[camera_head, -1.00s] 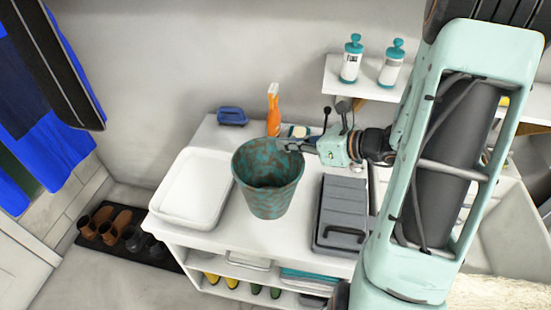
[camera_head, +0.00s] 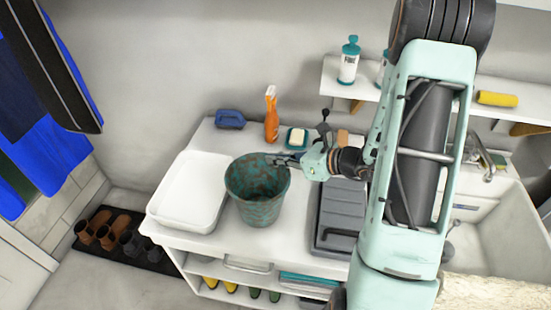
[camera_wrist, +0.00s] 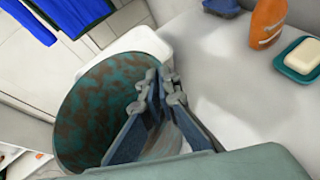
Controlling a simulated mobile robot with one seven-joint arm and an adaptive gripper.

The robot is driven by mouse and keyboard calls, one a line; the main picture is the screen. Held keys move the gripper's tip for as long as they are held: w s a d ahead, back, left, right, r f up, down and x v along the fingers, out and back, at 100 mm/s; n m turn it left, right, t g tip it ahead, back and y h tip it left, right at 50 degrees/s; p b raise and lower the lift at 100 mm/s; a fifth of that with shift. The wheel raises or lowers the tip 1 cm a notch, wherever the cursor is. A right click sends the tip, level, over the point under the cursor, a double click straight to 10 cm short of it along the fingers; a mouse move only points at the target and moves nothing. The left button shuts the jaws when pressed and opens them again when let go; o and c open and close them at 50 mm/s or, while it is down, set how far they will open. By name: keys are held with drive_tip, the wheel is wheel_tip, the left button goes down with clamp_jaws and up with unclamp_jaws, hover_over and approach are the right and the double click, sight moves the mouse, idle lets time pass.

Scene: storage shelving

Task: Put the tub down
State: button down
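The tub (camera_head: 258,198) is a round bucket mottled teal and brown, upright with its open mouth up. It appears over the white counter, between the white basin and the grey case. My gripper (camera_head: 281,161) is shut on the right rear part of its rim. The wrist view shows the fingers (camera_wrist: 164,90) pinching the rim, with the tub (camera_wrist: 90,115) on the left. I cannot tell whether its base touches the counter.
The white basin (camera_head: 163,215) is close left of the tub, the grey case (camera_head: 333,237) right. Behind are a blue brush (camera_head: 230,119), an orange spray bottle (camera_head: 271,118) and a soap dish (camera_wrist: 290,68). A wall shelf (camera_head: 343,85) holds dispensers. The wrist view shows bare counter (camera_wrist: 215,60) behind the tub.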

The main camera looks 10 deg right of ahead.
drive_tip(key=shift+f, duration=0.2)
drive_tip(key=c, duration=2.2)
unclamp_jaws()
drive_tip(key=shift+o, duration=0.2)
drive_tip(key=shift+r, duration=0.2)
drive_tip(key=shift+s+d+r, duration=0.15)
drive_tip(key=shift+d+r, duration=0.05)
drive_tip(key=shift+d, duration=0.1)
drive_tip(key=v, duration=1.1)
drive_tip(key=shift+s, duration=0.2)
drive_tip(key=shift+d, duration=0.1)
